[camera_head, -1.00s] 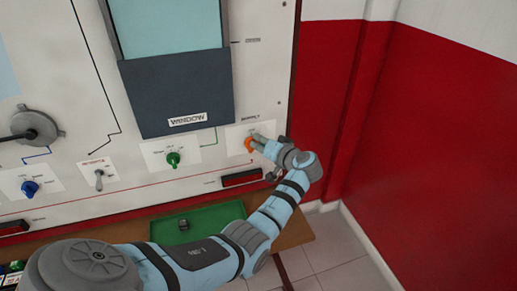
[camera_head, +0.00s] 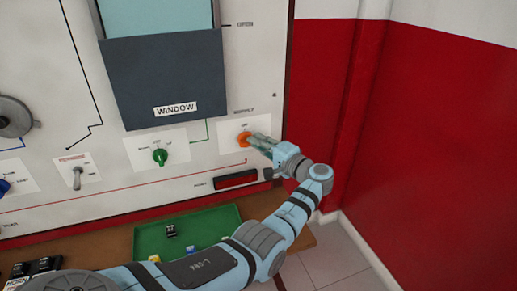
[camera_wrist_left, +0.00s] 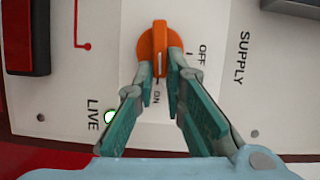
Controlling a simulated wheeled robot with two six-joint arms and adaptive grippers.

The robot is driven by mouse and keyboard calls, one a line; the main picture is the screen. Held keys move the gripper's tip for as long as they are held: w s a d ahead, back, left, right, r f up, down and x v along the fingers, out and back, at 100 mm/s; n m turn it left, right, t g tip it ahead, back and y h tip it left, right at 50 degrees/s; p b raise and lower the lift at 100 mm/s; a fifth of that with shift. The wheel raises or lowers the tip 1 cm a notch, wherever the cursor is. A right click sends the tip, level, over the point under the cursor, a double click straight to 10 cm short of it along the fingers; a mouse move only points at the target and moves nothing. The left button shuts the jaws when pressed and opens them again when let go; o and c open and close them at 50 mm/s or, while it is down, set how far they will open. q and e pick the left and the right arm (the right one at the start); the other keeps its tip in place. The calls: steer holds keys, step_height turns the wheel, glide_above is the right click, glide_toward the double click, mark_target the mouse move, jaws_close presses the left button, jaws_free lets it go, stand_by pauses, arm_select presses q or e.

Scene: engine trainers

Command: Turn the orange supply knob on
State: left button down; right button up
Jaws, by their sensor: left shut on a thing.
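The orange supply knob (camera_head: 244,138) is on the white panel, left of my left gripper (camera_head: 257,141). In the left wrist view the knob (camera_wrist_left: 159,42) stands between the two teal fingers of my left gripper (camera_wrist_left: 161,78), which is shut on it. Its ridge and white line point down the picture at the ON mark (camera_wrist_left: 157,97); the OFF mark (camera_wrist_left: 202,55) is to the right. A small lamp (camera_wrist_left: 110,117) by the word LIVE glows green-white. My right gripper is not in view.
A green knob (camera_head: 160,156), a toggle switch (camera_head: 77,178) and a dark window plate (camera_head: 165,80) are on the panel. A red-black block (camera_head: 236,180) sits below the supply knob. A green tray (camera_head: 150,240) with small items lies under my arm. A red wall (camera_head: 430,130) stands right.

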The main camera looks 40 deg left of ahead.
arm_select(q)
steer(key=shift+f+m+b, duration=0.3)
steer(key=shift+m, duration=0.1)
steer(key=c, duration=1.7)
jaws_free()
steer(key=shift+s+r, duration=0.1)
steer(key=shift+o, duration=0.2)
steer(key=v, duration=1.2)
steer(key=shift+f, duration=0.25)
